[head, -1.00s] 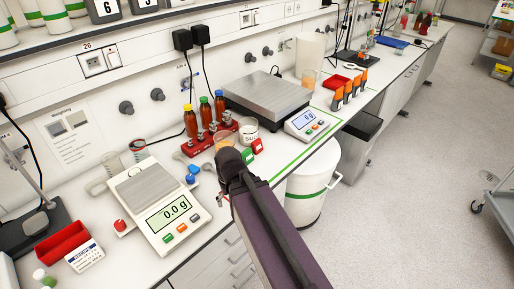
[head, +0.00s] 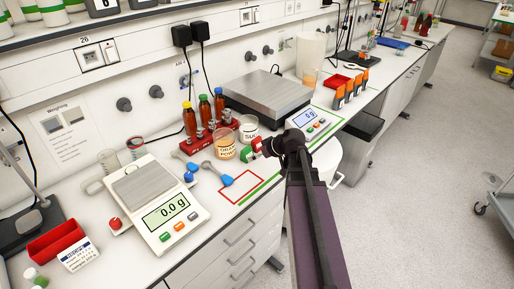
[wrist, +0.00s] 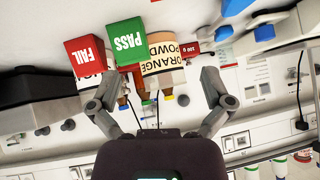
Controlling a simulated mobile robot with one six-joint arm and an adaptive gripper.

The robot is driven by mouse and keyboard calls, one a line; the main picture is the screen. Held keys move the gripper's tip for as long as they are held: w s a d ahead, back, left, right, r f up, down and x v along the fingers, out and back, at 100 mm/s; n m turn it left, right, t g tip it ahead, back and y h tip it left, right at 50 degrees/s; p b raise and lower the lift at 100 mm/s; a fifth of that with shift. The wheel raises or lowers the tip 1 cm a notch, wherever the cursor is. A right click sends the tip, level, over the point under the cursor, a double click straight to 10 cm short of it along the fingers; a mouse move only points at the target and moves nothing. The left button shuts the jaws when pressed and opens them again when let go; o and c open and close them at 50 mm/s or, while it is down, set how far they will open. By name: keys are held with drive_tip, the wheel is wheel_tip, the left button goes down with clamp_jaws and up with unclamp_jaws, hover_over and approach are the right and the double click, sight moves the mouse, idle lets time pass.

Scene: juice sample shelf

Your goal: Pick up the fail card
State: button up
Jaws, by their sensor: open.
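The red fail card (wrist: 88,57) shows upside down in the upper left of the wrist view, its white lettering readable. It is beyond my left finger and left of the space between the fingers. The green pass card (wrist: 124,42) is right beside it. In the head view the fail card (head: 257,144) and pass card (head: 246,154) stand on the bench near the front edge, the red one partly hidden by my gripper (head: 284,146). My gripper (wrist: 160,103) is open, with its fingers spread and nothing between them.
An orange powder tub (head: 224,147) and a sugar tub (head: 249,130) stand close behind the cards. Another scale (head: 312,121) is at the right.

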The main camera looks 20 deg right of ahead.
drive_tip(key=w+d+r+t, duration=0.1)
drive_tip(key=d+t, duration=0.1)
drive_tip(key=d, duration=0.3)
drive_tip(key=w+d+r+t+b, duration=0.1)
drive_tip(key=d, duration=0.4)
drive_tip(key=shift+r+n+t+h, duration=0.3)
drive_tip(key=shift+r+t, duration=0.05)
drive_tip(key=shift+t, duration=0.05)
drive_tip(key=shift+w+f, duration=0.1)
drive_tip(key=shift+w, duration=0.05)
drive_tip(key=b, duration=0.4)
approach(257, 140)
drive_tip(key=x, duration=0.4)
drive_tip(key=shift+w+d+f, duration=0.1)
drive_tip(key=shift+w+a+f, duration=0.2)
drive_tip(key=shift+w+a, duration=0.05)
drive_tip(key=shift+w, duration=0.25)
